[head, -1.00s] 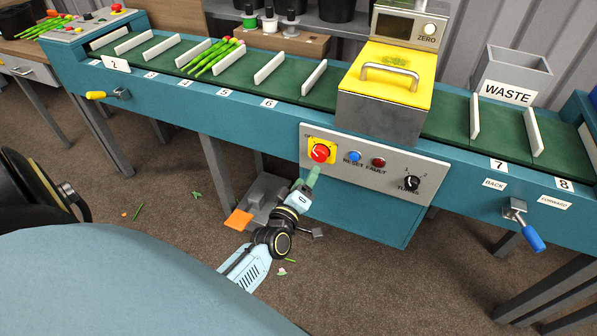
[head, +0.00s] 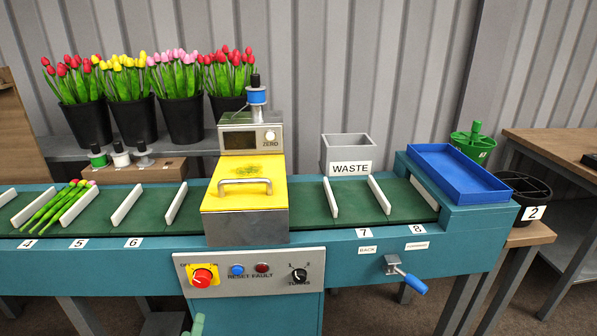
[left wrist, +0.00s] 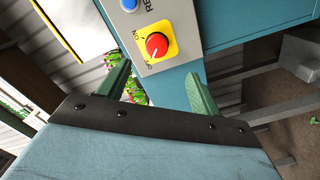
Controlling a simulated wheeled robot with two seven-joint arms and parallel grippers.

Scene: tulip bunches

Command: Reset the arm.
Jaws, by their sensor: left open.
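My left gripper shows in the left wrist view (left wrist: 160,88) with its two green fingers wide apart and nothing between them. In the head view only a green fingertip of it (head: 197,325) shows at the bottom edge, below the control panel (head: 245,284). The red rotary switch on its yellow plate (head: 202,277) is above the fingertip and apart from it; it also shows in the left wrist view (left wrist: 157,46), beyond the fingers. The blue RESET button (head: 236,270) and red FAULT lamp (head: 262,268) sit beside the switch. My right gripper is not in view.
A tulip bunch (head: 55,205) lies on the green conveyor among white dividers. A yellow-lidded machine (head: 245,200) stands above the panel. A crank with a blue handle (head: 413,284) sticks out at the right.

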